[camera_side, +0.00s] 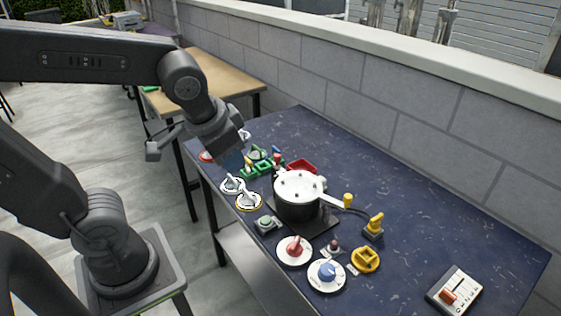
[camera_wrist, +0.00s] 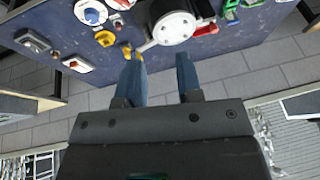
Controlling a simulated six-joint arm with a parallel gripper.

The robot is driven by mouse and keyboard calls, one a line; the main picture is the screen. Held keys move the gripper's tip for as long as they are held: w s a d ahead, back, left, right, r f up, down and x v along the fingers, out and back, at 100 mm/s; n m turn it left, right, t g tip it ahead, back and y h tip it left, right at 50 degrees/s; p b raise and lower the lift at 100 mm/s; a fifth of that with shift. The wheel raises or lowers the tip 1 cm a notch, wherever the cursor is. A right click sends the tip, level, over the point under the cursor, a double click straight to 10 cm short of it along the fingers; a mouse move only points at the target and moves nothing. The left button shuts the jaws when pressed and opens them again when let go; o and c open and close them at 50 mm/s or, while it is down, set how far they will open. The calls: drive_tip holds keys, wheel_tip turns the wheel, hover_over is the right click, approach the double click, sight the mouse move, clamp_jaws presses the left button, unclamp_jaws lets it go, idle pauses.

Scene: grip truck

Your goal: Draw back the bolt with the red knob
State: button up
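My gripper (camera_side: 235,158) hangs over the left end of the blue table in the side view. In the wrist view its two blue-grey fingers (camera_wrist: 160,60) stand apart with nothing between them. A small red-topped knob (camera_side: 277,159) stands by the green fixtures (camera_side: 262,168), to the right of my gripper; I cannot tell for certain that it is the bolt. Another red handle (camera_side: 294,247) sits on a white disc near the front edge. In the wrist view the green parts (camera_wrist: 232,12) lie at the top right, and no red-knobbed bolt can be made out.
A silver-lidded pot (camera_side: 298,190) with a long handle stands mid-table, beside a red tray (camera_side: 302,166). White dials, yellow fixtures (camera_side: 366,260) and a switch box (camera_side: 455,291) stand along the table. A grey block wall (camera_side: 400,110) runs behind. The table's right part is mostly clear.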

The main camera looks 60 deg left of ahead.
drive_tip(key=w+f+y, duration=0.1)
drive_tip(key=w, duration=0.1)
drive_tip(key=w+a+f+g+y, duration=0.1)
drive_tip(key=w, duration=0.1)
drive_tip(key=w+a+f+m+y, duration=0.1)
drive_tip(key=w, duration=0.2)
drive_tip(key=shift+f+g, duration=0.3)
clamp_jaws()
drive_tip(key=w+f+m+y, duration=0.2)
drive_tip(key=w+f+y, duration=0.2)
drive_tip(key=w+f, duration=0.4)
drive_tip(key=shift+w+a, duration=0.2)
drive_tip(key=shift+w, duration=1.05)
